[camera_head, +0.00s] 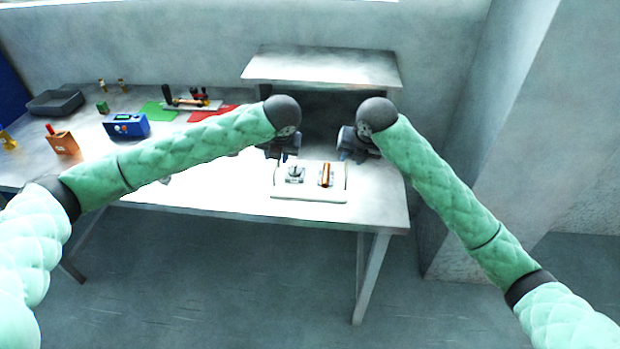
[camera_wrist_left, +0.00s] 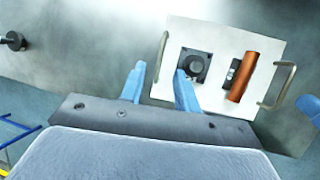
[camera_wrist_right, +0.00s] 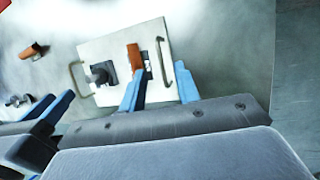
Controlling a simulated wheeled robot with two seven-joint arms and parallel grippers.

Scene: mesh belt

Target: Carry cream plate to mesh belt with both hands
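The cream plate (camera_head: 308,196) lies flat near the front right of the table, with an upright handle on each side. It carries a dark square block with a round knob (camera_wrist_left: 194,66) and an orange-brown cylinder (camera_wrist_left: 243,77). My left gripper (camera_head: 283,156) is open above the plate's left side; in the left wrist view its fingertips (camera_wrist_left: 160,72) straddle the line of the near handle (camera_wrist_left: 161,55). My right gripper (camera_head: 356,156) is open above the right side, its fingertips (camera_wrist_right: 160,72) either side of the right handle (camera_wrist_right: 161,62). I cannot pick out the mesh belt for certain.
A light-topped housing (camera_head: 322,68) with a dark opening stands behind the plate. To the left are a blue box (camera_head: 126,125), an orange block (camera_head: 62,143), a dark tray (camera_head: 55,102) and a green mat (camera_head: 158,113). The table's front edge is close to the plate.

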